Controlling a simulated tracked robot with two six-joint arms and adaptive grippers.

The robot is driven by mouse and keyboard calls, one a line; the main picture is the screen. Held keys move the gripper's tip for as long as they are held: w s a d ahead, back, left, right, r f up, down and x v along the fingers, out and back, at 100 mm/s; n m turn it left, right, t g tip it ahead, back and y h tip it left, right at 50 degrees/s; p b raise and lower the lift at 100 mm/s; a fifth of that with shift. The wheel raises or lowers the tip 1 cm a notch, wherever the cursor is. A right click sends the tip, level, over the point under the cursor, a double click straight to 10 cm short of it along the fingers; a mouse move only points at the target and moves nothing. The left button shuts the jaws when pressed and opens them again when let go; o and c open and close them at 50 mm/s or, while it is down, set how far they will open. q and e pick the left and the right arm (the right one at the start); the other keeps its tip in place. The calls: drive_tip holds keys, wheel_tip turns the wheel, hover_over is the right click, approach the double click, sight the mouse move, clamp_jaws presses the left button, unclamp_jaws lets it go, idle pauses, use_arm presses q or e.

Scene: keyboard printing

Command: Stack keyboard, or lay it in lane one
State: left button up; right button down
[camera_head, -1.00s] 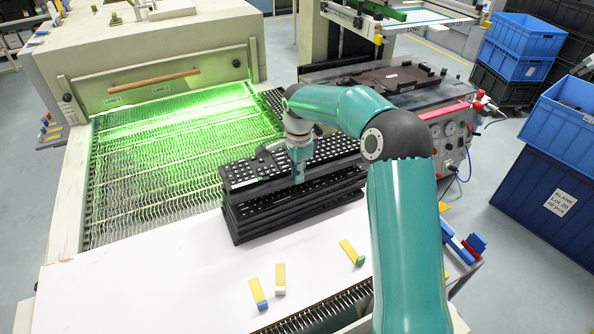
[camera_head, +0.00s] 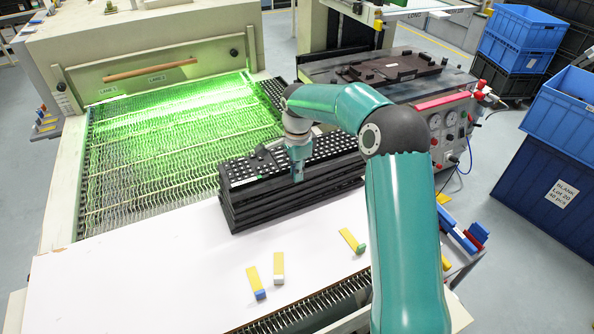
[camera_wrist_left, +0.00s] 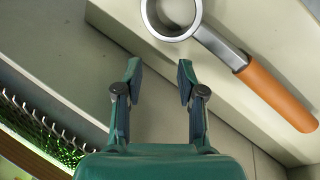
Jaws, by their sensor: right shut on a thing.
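A stack of black keyboards (camera_head: 285,205) stands on the white table beside the green-lit mesh conveyor. My right gripper (camera_head: 297,172) comes down over the stack and is shut on the top keyboard (camera_head: 250,173), gripping near its middle. That keyboard rests on or just above the ones below; I cannot tell whether a thin gap remains. In the left wrist view my left gripper (camera_wrist_left: 158,75) is open and empty. Another dark keyboard (camera_head: 273,92) lies at the conveyor's far right edge, partly hidden by my right arm.
The mesh conveyor (camera_head: 150,165) leads into the beige oven. Yellow strips with coloured ends, one of them a blue-ended strip (camera_head: 256,282), lie on the white table (camera_head: 120,285). A machine with gauges (camera_head: 450,130) stands right. A ring-ended tool with an orange handle (camera_wrist_left: 272,92) shows in the left wrist view.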

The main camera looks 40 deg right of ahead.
use_arm(q)
drive_tip(key=shift+f, duration=0.2)
use_arm(e)
drive_tip(key=shift+f, duration=0.2)
drive_tip(key=c, duration=1.2)
unclamp_jaws()
